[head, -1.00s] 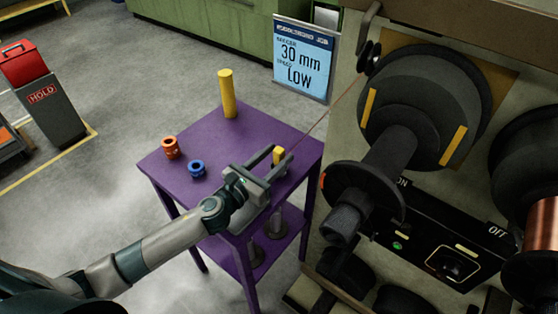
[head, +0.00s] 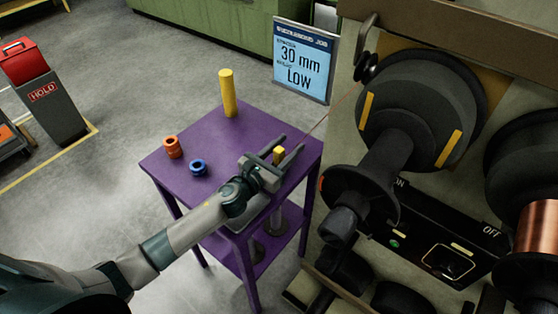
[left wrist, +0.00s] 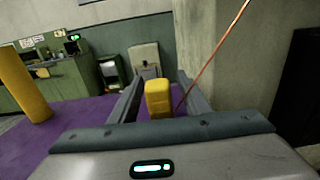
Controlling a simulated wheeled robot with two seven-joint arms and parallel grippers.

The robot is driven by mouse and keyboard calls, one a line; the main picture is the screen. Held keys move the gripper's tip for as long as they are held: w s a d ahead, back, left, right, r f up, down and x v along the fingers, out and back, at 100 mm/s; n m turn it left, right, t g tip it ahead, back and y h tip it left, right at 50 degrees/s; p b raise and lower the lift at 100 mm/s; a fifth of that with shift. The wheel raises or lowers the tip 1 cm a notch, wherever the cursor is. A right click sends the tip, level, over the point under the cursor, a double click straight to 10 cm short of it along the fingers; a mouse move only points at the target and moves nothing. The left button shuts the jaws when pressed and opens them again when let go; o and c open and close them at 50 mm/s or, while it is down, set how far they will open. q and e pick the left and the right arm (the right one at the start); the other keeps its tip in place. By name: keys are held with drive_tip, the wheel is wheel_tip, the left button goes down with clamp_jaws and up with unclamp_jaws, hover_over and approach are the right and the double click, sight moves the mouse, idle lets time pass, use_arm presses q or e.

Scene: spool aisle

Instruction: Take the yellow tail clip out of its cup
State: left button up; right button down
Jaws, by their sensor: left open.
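The yellow tail clip (head: 279,155) stands near the right side of the purple table (head: 222,136). In the left wrist view the clip (left wrist: 158,98) shows upright between my two fingers. My left gripper (head: 288,146) is open, with one finger on each side of the clip. It also shows in the left wrist view (left wrist: 158,84), where I cannot tell whether either finger touches the clip. The cup around the clip's lower part is hidden by the gripper. My right gripper is in neither view.
A yellow post (head: 228,93), an orange spool (head: 173,147) and a blue spool (head: 198,168) stand on the table. A copper wire (left wrist: 217,53) runs up close to the clip's right. The dark spool machine (head: 415,110) stands right of the table.

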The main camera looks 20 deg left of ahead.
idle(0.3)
use_arm(q)
clamp_jaws()
drive_tip(key=shift+r, duration=0.15)
wheel_tip(320, 180, up, 10)
drive_tip(key=shift+p, duration=0.35)
idle(0.6)
